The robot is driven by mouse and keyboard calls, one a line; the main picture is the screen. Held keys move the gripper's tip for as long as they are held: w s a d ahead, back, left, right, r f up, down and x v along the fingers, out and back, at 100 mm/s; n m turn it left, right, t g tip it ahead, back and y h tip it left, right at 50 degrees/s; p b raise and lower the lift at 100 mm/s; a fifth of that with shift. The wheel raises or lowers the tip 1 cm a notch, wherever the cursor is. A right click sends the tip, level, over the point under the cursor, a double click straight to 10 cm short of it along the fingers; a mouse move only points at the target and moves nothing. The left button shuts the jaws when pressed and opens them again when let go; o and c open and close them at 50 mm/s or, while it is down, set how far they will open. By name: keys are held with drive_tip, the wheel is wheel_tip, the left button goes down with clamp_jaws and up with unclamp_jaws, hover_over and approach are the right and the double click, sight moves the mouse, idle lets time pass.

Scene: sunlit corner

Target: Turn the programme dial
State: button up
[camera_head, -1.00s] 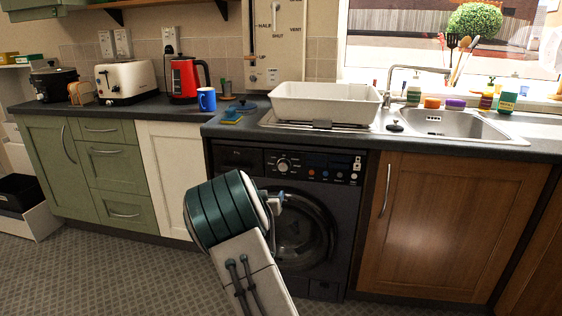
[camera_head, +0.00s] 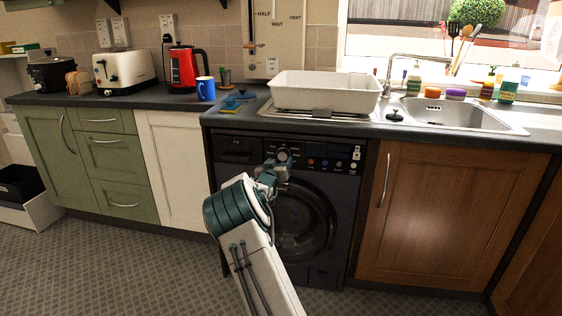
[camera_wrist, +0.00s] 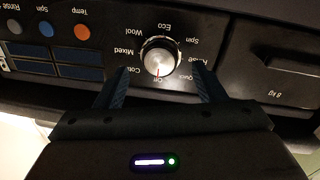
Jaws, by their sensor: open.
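The programme dial (camera_wrist: 158,60) is a round silver knob on the dark control panel of the washing machine (camera_head: 335,215). In the wrist view a red mark on it points toward the "Off" label, and programme names ring it, upside down. The dial also shows in the head view (camera_head: 283,154). My gripper (camera_wrist: 160,82) is open, its two dark fingers on either side of the lower part of the dial. I cannot tell whether they touch it. In the head view my gripper (camera_head: 279,168) is just in front of and below the dial.
Buttons labelled Temp (camera_wrist: 82,32), Spin (camera_wrist: 46,29) and Rinse sit beside the dial. The detergent drawer (camera_wrist: 285,62) is on the other side. The worktop (camera_head: 180,103) overhangs above, with a white basin (camera_head: 325,94). The wooden cupboard (camera_head: 450,210) stands to the right.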

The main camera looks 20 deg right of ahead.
sight(282, 157)
drive_tip(key=shift+x, duration=1.6)
drive_tip(key=c, duration=1)
